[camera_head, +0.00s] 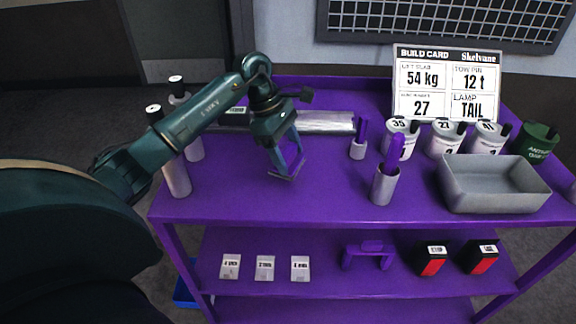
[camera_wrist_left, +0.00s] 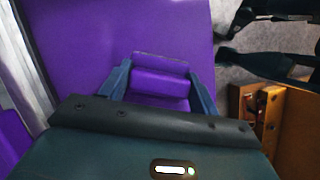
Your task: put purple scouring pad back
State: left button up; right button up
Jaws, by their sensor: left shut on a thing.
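My left gripper (camera_head: 286,165) is shut on the purple scouring pad (camera_wrist_left: 160,86). In the left wrist view the pad is a purple block between the two fingers (camera_wrist_left: 163,92). In the head view the pad is mostly hidden by the fingers and blends with the purple top. The gripper points down over the left-middle part of the purple cart top (camera_head: 270,202). I cannot tell whether the pad touches the top. My right gripper is in neither view.
A foil-like roll (camera_head: 325,122) lies behind the gripper. White bottles (camera_head: 176,178) stand left. To the right are a grey cup (camera_head: 384,188) with a purple handle, several labelled pots (camera_head: 486,138) and an empty-looking grey tray (camera_head: 490,201). The lower shelf holds small white boxes (camera_head: 265,268).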

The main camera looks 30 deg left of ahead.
pick_arm(q)
jog(key=shift+f, duration=0.65)
notch_tip(320, 180, down, 3)
jog(key=shift+f, duration=0.1)
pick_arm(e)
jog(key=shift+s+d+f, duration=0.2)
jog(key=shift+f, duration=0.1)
pick_arm(q)
jog(key=shift+f, duration=0.2)
jog(key=o, duration=0.6)
jog(key=shift+r, duration=0.1)
jog(key=o, duration=0.3)
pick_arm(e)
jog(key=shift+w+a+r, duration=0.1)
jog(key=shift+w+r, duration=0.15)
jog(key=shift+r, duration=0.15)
pick_arm(q)
jog(key=shift+o, duration=0.2)
